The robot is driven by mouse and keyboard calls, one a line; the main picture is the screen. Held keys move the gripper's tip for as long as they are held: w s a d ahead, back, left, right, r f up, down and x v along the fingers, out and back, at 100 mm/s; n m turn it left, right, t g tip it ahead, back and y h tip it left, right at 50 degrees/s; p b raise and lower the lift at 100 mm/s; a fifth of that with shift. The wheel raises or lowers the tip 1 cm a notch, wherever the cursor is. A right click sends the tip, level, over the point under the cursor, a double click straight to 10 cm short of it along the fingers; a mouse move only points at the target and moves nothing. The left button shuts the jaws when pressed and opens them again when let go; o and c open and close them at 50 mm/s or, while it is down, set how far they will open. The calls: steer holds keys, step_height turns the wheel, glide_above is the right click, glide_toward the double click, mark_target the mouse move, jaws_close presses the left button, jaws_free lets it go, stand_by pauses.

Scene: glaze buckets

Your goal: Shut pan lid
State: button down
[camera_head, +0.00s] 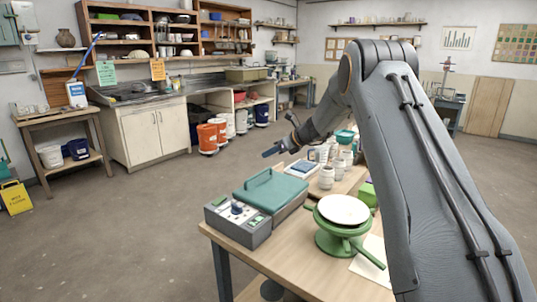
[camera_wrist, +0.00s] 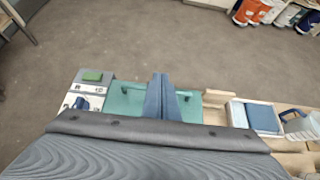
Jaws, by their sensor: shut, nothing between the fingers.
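The pan is a grey box (camera_head: 286,220) on the wooden table, joined to a control unit (camera_head: 238,222) with a dark knob. Its teal lid (camera_head: 268,188) with a raised handle lies flat over the top and looks down on the box. In the wrist view the lid (camera_wrist: 122,108) shows behind my fingers, which hide part of its handle. My gripper (camera_head: 272,150) has blue fingers and is above and beyond the lid, apart from it. In the wrist view my gripper (camera_wrist: 161,78) has its fingers together and empty.
A green banding wheel (camera_head: 343,243) with a white top stands right of the pan. White jars (camera_head: 327,177) and a tray with a blue item (camera_head: 301,168) sit behind. A wooden table (camera_head: 300,265) bears them. Floor left of it is clear.

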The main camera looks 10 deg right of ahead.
steer(key=b, duration=0.4)
glide_above(256, 181)
steer(key=shift+g+h, duration=0.3)
steer(key=f, duration=0.4)
steer(key=d+f, duration=0.1)
steer(key=f, duration=0.1)
steer(key=shift+s+f, duration=0.1)
steer(key=shift+s, duration=0.3)
steer(key=shift+w+a+f+b, duration=0.2)
steer(key=shift+f+b, duration=0.1)
steer(key=shift+f, duration=0.1)
steer(key=shift+w+a+f+b, duration=0.15)
steer(key=shift+a+f+b, duration=0.1)
steer(key=shift+f, duration=0.15)
step_height(256, 181, up, 12)
steer(key=w+a+b, duration=0.1)
steer(key=w+a, duration=0.1)
steer(key=s+d+f+n+g+h, duration=0.2)
steer(key=s+f+n, duration=0.3)
steer(key=s, duration=1.4)
steer(key=s+d+f+n+g+h, duration=0.2)
steer(key=s+d+f+n, duration=0.2)
steer(key=s+n, duration=0.9)
steer(key=s+d+f+n+g+h, duration=0.2)
steer(key=s+f+n, duration=0.6)
steer(key=s, duration=1.9)
steer(key=shift+d+n+g+h, duration=0.4)
steer(key=shift+d+n+h, duration=0.1)
steer(key=shift+d+n, duration=0.2)
steer(key=shift+f, duration=0.1)
